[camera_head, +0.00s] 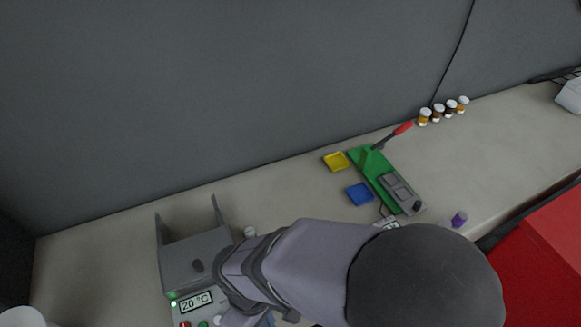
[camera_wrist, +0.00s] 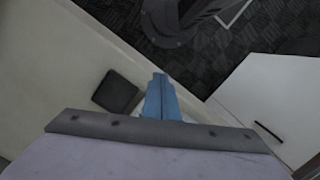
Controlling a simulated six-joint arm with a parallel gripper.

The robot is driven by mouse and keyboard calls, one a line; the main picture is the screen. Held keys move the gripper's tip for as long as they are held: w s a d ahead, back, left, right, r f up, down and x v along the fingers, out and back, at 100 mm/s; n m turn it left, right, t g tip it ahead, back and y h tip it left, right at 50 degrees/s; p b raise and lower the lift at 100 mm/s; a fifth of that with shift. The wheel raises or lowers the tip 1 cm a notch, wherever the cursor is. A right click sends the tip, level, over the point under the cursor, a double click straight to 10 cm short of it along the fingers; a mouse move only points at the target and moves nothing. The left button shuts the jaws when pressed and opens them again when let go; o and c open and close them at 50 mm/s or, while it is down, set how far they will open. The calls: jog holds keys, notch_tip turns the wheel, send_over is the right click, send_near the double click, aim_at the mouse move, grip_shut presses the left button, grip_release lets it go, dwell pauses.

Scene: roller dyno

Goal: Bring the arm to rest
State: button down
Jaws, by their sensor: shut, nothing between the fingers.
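My gripper (camera_wrist: 159,80) shows in the wrist view as two blue fingers pressed together, with nothing between them. The fingers point away over the edge of the pale bench (camera_wrist: 60,80). In the head view my arm crosses the lower middle, and the gripper is almost wholly hidden; only a bit of blue shows at the bottom edge. The arm covers part of the bench (camera_head: 90,245) there.
A grey device (camera_head: 190,258) with a 20 °C display stands left of my arm. A green fixture (camera_head: 376,172) with a red-handled lever, a yellow tray (camera_head: 336,161), a blue tray (camera_head: 359,194) and several bottles (camera_head: 438,112) are farther back. A dark square pad (camera_wrist: 116,92) lies near the fingers.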

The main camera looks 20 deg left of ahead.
jog(key=w+d+r+m, duration=0.1)
jog(key=w+d+m, duration=0.3)
jog(key=d, duration=0.5)
jog(key=w+d+r+m+y, duration=0.1)
jog(key=w+d+r+m, duration=0.1)
jog(key=w+d+m, duration=0.3)
jog(key=w+d+r+m, duration=0.2)
jog(key=w+d+m, duration=0.3)
jog(key=d, duration=0.8)
jog(key=shift+w+d+r+m+y, duration=0.2)
jog(key=shift+d+m+y, duration=0.2)
jog(key=shift+m, duration=0.1)
jog(key=shift+f, duration=0.1)
notch_tip(320, 180, down, 35)
jog(key=b, duration=3.5)
jog(key=shift+f, duration=0.15)
jog(key=c, duration=2.4)
grip_release()
jog(key=shift+c, duration=0.2)
